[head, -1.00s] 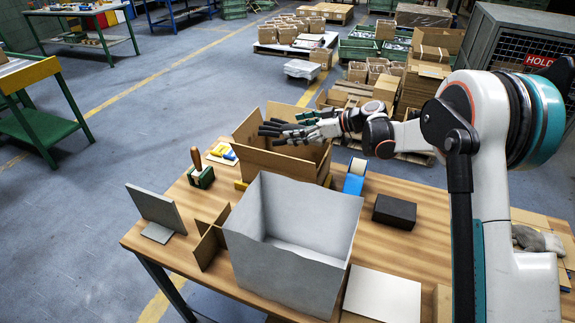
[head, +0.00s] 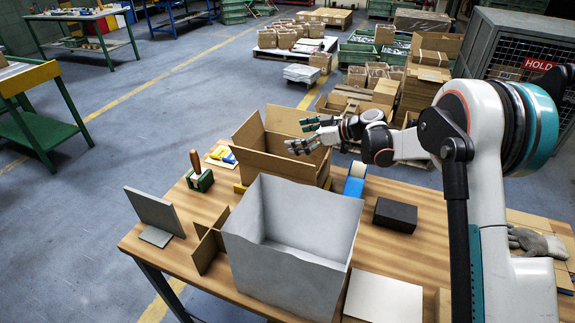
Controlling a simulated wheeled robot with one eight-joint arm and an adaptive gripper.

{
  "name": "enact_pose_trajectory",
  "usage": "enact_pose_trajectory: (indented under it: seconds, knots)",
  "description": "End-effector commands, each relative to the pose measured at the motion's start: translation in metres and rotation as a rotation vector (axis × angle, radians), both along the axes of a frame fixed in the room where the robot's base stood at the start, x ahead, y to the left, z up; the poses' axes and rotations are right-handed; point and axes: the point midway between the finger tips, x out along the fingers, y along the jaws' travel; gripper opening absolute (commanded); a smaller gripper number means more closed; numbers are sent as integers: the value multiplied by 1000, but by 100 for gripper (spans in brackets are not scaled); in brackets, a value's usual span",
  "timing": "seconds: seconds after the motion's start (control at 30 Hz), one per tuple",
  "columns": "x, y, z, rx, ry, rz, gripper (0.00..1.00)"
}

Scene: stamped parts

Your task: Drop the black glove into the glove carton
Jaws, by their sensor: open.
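My gripper (head: 299,136) is open, with its fingers spread and nothing seen between them. It is above the open brown carton (head: 288,168) at the back of the bench, over its right part. The black glove is not in view now. The near wall and flaps hide the inside of that carton, so I cannot see whether the glove lies in it. I see no label that tells which box is the glove carton.
A large open grey-lined box (head: 285,268) stands in front on the wooden bench (head: 395,255). A black block (head: 395,215), blue tape (head: 355,180), a stamp (head: 200,172), a grey plate (head: 155,212) and grey gloves (head: 537,242) are around it.

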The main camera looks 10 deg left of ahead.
Motion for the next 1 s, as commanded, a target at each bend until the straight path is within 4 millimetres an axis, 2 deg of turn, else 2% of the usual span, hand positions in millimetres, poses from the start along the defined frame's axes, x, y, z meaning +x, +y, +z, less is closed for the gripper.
enact_pose_trajectory:
  seconds: [0.17, 0.5, 0.7, 1.0]
  knots:
    - [-1, -12, 5, 0, 0, -2, 100]
    - [-9, -73, 30, 0, 0, -3, 100]
    - [-13, -100, 41, 0, 1, -1, 100]
    - [-15, -110, 46, 0, 0, 0, 100]
